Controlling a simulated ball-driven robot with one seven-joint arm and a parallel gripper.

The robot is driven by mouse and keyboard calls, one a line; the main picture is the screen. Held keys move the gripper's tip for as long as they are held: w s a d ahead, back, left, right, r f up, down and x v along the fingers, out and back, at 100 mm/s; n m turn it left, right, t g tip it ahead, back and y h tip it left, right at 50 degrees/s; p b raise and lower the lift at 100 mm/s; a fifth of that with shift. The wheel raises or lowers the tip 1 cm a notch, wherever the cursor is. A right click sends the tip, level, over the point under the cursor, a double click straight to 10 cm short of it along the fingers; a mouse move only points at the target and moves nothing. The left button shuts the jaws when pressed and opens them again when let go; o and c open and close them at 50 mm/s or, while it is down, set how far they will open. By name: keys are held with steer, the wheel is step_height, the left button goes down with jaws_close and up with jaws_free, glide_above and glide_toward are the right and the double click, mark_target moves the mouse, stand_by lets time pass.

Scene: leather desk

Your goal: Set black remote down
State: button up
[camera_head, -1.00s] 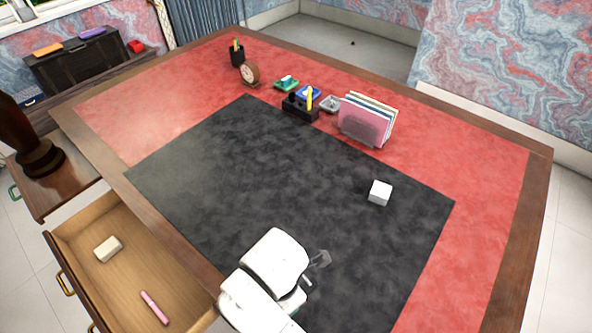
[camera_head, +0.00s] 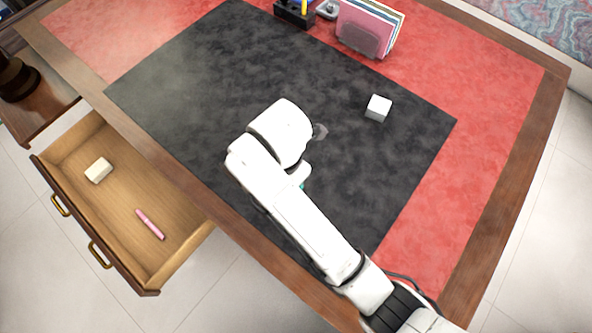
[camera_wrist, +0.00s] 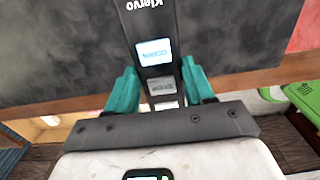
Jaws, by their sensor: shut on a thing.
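The black remote (camera_wrist: 151,22) shows in the wrist view, with "Klervo" lettering and a pale blue label. My gripper (camera_wrist: 160,84) is shut on its near end, with teal fingers on both sides. The remote reaches out over the dark desk mat (camera_wrist: 60,40); I cannot tell whether it touches the mat. In the head view my white arm hides the remote and nearly all of the gripper. The same dark mat (camera_head: 200,75) lies below and around my arm there.
A white cube (camera_head: 378,107) sits on the mat's right part. A letter holder (camera_head: 368,28) stands on the red leather at the back. An open drawer (camera_head: 190,180) at left holds a whitish block (camera_head: 98,170) and a pink stick (camera_head: 150,224). The mat's left part is clear.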

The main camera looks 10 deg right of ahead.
steer(key=w+d+f, duration=0.1)
steer(key=w+f, duration=0.1)
steer(key=w+d+f+b, duration=0.1)
steer(key=w+f, duration=0.1)
steer(key=w+d+f, duration=0.1)
steer(key=w+f, duration=0.1)
steer(key=shift+w+f, duration=0.2)
steer(key=shift+f, duration=0.15)
steer(key=shift+w+f, duration=0.1)
steer(key=shift+f, duration=1.6)
steer(key=shift+f, duration=0.15)
steer(key=o, duration=1.1)
step_height(320, 180, up, 11)
steer(key=shift+r+p, duration=0.1)
steer(key=shift+p, duration=0.25)
steer(key=shift+r+p, duration=0.6)
steer(key=shift+p, duration=0.1)
